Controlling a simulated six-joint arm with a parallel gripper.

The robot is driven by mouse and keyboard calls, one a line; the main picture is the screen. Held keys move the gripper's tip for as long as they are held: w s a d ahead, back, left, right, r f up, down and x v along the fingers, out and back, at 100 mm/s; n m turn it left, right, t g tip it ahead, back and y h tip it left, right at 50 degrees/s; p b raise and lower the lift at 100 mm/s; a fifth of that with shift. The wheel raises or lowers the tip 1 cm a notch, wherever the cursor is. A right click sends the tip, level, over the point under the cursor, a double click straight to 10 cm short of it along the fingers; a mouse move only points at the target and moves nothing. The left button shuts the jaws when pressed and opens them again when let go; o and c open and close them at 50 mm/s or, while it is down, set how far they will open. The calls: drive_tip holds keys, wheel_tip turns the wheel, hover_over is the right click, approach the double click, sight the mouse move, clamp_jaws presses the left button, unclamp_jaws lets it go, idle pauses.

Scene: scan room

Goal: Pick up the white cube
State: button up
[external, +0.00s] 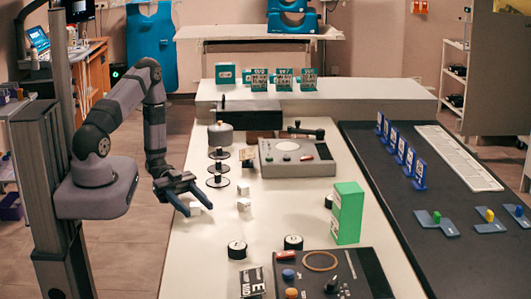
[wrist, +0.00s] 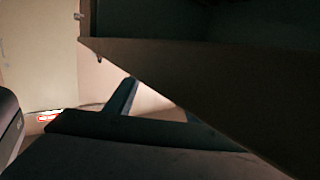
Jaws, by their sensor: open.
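My gripper (external: 198,209) is open at the left edge of the white table in the external view, its two blue-grey fingers pointing down and to the right. A small white cube (external: 195,207) shows between the fingertips; I cannot tell whether it is level with them or touches them. Two more small white cubes, one nearer (external: 243,205) and one farther (external: 248,189), stand to the right, clear of the fingers. In the wrist view, a dark finger (wrist: 122,97) shows, and no white cube can be made out.
A black tiered stand (external: 218,168) is just behind my gripper. A grey console (external: 297,156) is farther back. A green box (external: 348,212) stands at the right, and black-and-white round pieces (external: 237,250) lie in front. The table between cubes and green box is mostly clear.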

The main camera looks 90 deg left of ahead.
sight(195, 204)
drive_tip(key=c, duration=1)
drive_tip(key=shift+r, duration=0.15)
drive_tip(key=shift+r, duration=4.9)
drive_tip(key=shift+c, duration=0.3)
